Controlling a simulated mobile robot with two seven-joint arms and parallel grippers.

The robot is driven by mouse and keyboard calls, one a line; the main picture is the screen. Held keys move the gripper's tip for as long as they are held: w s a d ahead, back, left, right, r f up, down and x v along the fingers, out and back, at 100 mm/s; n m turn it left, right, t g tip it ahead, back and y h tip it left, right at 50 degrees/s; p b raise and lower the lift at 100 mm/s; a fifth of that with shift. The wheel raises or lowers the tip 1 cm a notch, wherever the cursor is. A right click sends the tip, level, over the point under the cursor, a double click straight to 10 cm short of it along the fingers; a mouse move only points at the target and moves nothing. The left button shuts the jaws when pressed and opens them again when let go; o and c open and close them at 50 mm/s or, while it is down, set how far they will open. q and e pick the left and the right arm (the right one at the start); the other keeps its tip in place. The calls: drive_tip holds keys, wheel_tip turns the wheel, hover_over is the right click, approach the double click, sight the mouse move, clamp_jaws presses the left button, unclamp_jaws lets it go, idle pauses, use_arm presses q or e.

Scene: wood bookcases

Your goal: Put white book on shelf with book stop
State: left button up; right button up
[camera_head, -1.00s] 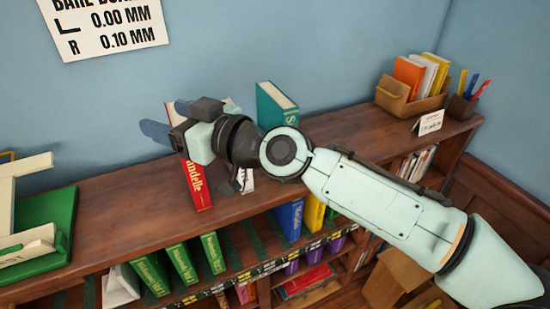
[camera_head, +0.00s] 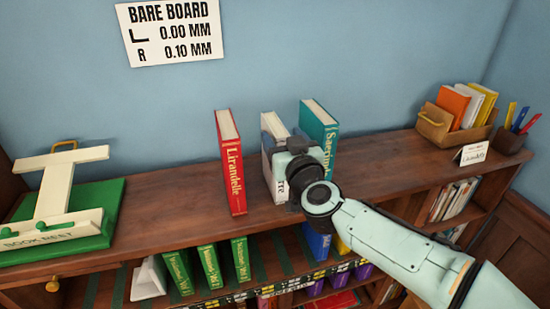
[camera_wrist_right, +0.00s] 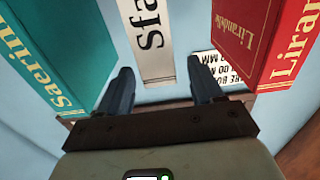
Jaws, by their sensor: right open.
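The white book (camera_head: 266,172) stands upright on the bookcase top, between a red book (camera_head: 231,165) and a teal book (camera_head: 320,125). My right gripper (camera_head: 272,138) is at the white book and partly covers it in the head view. In the right wrist view the open right gripper (camera_wrist_right: 160,70) has one finger to each side of the white book's spine (camera_wrist_right: 153,40). I cannot tell whether the fingers touch it. A white wedge-shaped piece, perhaps the book stop (camera_head: 149,279), stands on the shelf below, left of several green books (camera_head: 209,266). My left gripper is out of view.
A green-based stand marked BOOK REST (camera_head: 62,229) is on the left of the top. A wooden box of books (camera_head: 440,126), a pen cup (camera_head: 508,140) and a small card (camera_head: 473,153) are at the right. The top is bare between stand and red book.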

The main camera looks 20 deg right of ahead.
sight(277, 126)
drive_tip(key=w, duration=0.5)
drive_tip(key=shift+w+a, duration=0.1)
drive_tip(key=shift+w, duration=0.1)
drive_tip(key=shift+s, duration=0.1)
clamp_jaws()
drive_tip(key=shift+r, duration=0.15)
idle(1.0)
